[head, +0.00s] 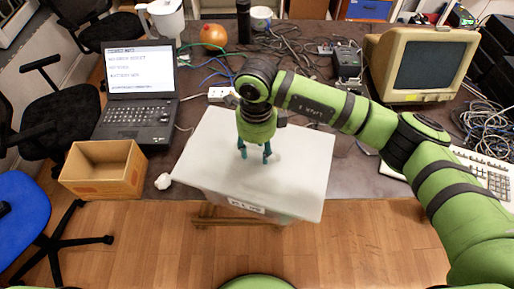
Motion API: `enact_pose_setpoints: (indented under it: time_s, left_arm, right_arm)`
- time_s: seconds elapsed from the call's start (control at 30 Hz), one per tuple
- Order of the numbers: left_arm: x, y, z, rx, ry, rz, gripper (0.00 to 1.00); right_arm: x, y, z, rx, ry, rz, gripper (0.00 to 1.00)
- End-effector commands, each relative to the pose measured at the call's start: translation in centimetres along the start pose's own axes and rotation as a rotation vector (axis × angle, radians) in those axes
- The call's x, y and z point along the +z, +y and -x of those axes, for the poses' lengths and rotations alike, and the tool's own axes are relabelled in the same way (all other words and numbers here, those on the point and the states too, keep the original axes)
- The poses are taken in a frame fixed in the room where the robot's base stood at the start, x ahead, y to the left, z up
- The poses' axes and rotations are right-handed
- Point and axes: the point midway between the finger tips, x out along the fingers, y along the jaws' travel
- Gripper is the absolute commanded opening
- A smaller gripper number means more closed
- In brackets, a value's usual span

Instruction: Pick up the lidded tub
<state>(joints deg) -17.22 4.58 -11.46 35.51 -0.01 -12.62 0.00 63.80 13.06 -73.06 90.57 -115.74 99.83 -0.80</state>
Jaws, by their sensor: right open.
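The lidded tub (300,165) is a large box with a flat white lid and a paler, see-through-looking front wall that carries a small label. It sits at the front edge of the dark table, its front part reaching over the edge. My right gripper (254,155) is over the lid, pointing down, with its two teal fingers apart and nothing between them. Whether the fingertips touch the lid cannot be told. My right arm comes in from the right and hides part of the tub's back right edge. My left gripper is not in view.
An open cardboard box (103,168) and a laptop (140,92) stand left of the tub. A crumpled white piece (163,181) lies near its left corner. Cables and a power strip (222,94) lie behind. A monitor (420,65) and keyboard (484,174) are at right. Chairs stand left.

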Motion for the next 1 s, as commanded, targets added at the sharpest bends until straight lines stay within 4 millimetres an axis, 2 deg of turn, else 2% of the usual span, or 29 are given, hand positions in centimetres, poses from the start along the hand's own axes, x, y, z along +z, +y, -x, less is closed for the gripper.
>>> enact_pose_setpoints:
  time_s: [0.27, 0.3, 0.37, 0.4, 0.83, 1.0]
  left_arm:
    - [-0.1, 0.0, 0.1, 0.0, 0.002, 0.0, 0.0]
    - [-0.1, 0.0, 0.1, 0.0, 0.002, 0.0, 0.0]
    - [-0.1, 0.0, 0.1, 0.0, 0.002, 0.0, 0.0]
    - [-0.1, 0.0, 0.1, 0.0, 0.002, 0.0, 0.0]
    - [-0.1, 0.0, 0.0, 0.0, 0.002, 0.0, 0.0]
    - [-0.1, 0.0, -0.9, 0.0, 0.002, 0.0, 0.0]
  right_arm:
    - [0.0, 0.0, -0.5, -0.001, -0.001, 0.0, 0.46]
    - [0.0, 0.0, -0.4, -0.001, -0.001, 0.0, 0.3]
    - [0.0, 0.0, -0.4, -0.001, -0.001, 0.0, 0.06]
    - [0.0, 0.0, -0.4, -0.001, -0.001, 0.0, 0.0]
    - [0.0, -0.1, -0.3, -0.002, -0.001, 0.0, 0.0]
    - [0.1, -0.1, 0.8, -0.005, -0.005, 0.001, 0.0]
